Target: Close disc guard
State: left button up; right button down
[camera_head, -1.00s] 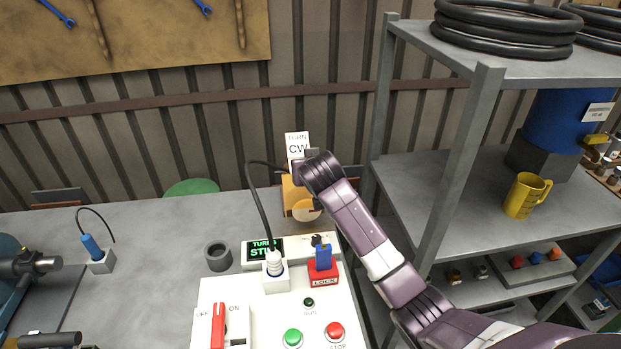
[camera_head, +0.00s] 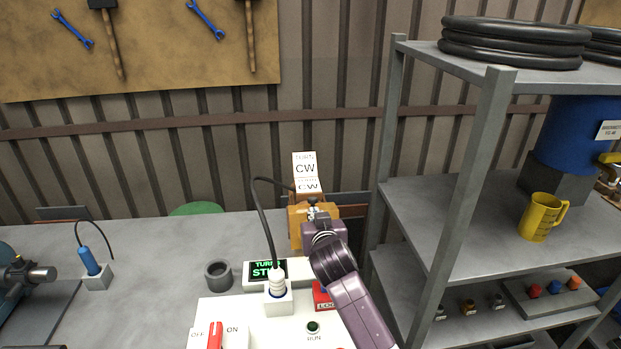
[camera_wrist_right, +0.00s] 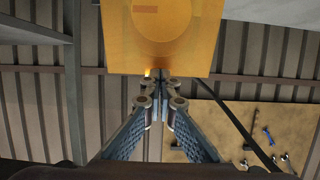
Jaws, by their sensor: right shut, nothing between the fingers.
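The disc guard appears to be the orange-yellow housing (camera_head: 296,226) at the back of the bench, below a white sign (camera_head: 305,168) reading CW. My right gripper (camera_head: 313,203) is in front of the housing and hides part of it. In the right wrist view, the flat yellow face with a round raised shape (camera_wrist_right: 160,50) fills the top middle. The shut, empty fingertips (camera_wrist_right: 161,78) are at its lower edge; I cannot tell if they touch. My left gripper is not in view.
A white control box (camera_head: 260,318) with a plug, a red switch and a red lock block stands in front. A grey ring (camera_head: 218,275) lies left of it. A grey shelf unit (camera_head: 450,225) with a yellow mug (camera_head: 540,218) stands close on the right.

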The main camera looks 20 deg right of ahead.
jog(key=shift+s+a+f, duration=0.1)
jog(key=shift+s+f, duration=0.05)
jog(key=shift+f, duration=1.3)
jog(key=shift+s+f, duration=0.1)
jog(key=shift+f, duration=0.1)
